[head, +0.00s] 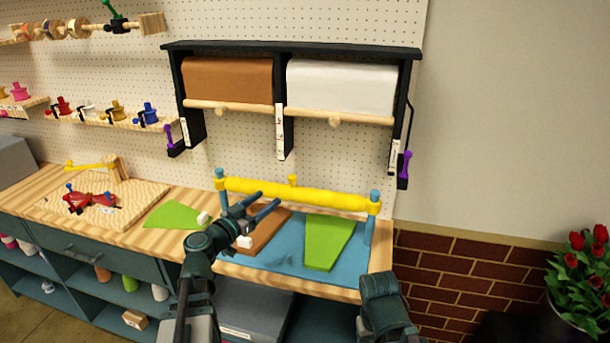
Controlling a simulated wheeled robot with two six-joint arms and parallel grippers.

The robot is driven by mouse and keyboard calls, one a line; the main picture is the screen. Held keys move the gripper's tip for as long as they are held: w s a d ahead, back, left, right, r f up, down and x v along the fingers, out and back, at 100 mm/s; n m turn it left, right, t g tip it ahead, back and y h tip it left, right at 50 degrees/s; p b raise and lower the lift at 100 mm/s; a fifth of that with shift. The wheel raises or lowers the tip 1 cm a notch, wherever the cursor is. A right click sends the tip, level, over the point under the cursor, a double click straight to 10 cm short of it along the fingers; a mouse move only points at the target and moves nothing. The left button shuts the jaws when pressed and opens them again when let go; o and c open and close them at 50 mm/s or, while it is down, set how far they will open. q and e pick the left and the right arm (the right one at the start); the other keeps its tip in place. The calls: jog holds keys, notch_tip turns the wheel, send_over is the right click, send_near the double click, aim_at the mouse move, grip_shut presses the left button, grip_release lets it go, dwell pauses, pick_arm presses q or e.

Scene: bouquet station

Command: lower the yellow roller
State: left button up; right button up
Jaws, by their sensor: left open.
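The yellow roller (300,192) spans the blue mat (275,252) near the back of the bench, between two blue posts. It sits high on the left post (220,178) and the right post (372,222), above the mat. A small yellow knob (292,180) stands up at its middle. My left gripper (266,201) is open and empty in front of the roller's left part. Its fingers point toward the roller; I cannot tell whether they touch it. My right arm shows at the lower right, but its gripper does not show.
A green sheet (328,242) and a brown sheet (262,232) lie on the mat; another green sheet (172,215) lies left. A wall rack (290,47) holds brown and white paper rolls. A board with red pieces (92,202) is at left. Red flowers (580,260) stand at right.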

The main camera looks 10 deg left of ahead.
aim_at(289, 180)
pick_arm(q)
jog(key=x, duration=1.3)
jog(key=shift+w, duration=0.4)
grip_shut()
dwell(1.0)
